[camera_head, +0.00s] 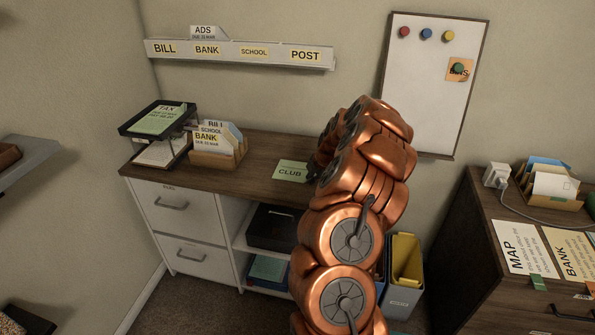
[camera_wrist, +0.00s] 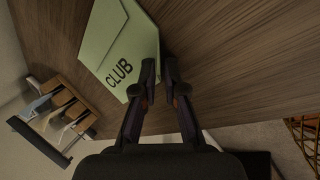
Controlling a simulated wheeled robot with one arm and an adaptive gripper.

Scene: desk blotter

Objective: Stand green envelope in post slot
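The green envelope (camera_head: 291,171), marked CLUB, lies flat on the wooden desk top, just left of my arm. It also shows in the wrist view (camera_wrist: 118,48). My gripper (camera_wrist: 158,70) is over the envelope's right edge, its two fingers apart with a narrow gap. The left fingertip overlaps the envelope in the picture; whether it touches cannot be told. In the head view my arm mostly hides the gripper. The post slot is the right end of the grey wall rack (camera_head: 228,57), under the yellow POST label (camera_head: 305,55); no envelope shows standing there.
An ADS card (camera_head: 203,33) stands in the rack behind BILL and BANK. A wooden card holder (camera_head: 217,158) and a black letter tray (camera_head: 135,130) are on the desk's left. A whiteboard (camera_head: 430,90) hangs at right. The desk between holder and envelope is clear.

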